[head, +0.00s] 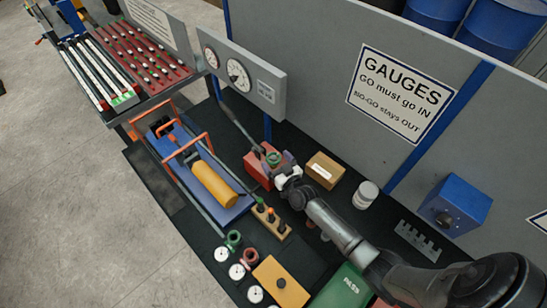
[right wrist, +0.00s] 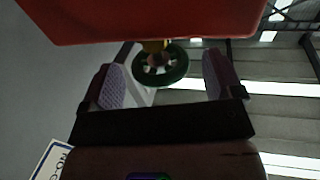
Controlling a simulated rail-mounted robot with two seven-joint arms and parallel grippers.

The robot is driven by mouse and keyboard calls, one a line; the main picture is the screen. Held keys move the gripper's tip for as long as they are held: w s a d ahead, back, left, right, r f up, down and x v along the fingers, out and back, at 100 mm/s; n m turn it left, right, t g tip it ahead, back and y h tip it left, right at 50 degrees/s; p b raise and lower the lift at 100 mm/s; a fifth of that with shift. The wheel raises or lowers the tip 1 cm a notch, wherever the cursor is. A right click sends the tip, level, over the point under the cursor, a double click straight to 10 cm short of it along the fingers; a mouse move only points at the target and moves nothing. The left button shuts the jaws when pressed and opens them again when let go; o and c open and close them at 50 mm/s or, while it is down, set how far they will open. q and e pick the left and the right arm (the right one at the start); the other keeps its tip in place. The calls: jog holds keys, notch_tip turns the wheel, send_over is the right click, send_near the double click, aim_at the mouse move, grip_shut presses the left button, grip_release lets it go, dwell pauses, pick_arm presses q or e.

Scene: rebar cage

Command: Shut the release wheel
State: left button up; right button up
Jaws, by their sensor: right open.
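The release wheel (head: 273,158) is a small green wheel at the top of a red pump block (head: 258,170) with a long grey lever. In the right wrist view the wheel (right wrist: 160,66) shows between my two finger pads, with a gap on each side and brass at its hub. My right gripper (head: 282,167) is open at the wheel and partly covers the block. The block's red underside or side (right wrist: 150,18) fills the top of the wrist view. I cannot tell whether the wheel is open or shut. My left gripper is out of view.
A blue tray with orange handles and a yellow cylinder (head: 212,183) stands left of the pump. A cardboard box (head: 325,170) and a white jar (head: 366,195) stand to the right. Gauges (head: 238,74) are on the grey panel behind. Small gauge parts lie in front.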

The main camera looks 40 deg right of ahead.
jog(key=s+a, duration=0.1)
jog(key=s, duration=0.8)
jog(key=shift+s+a, duration=0.2)
jog(key=shift+s, duration=0.2)
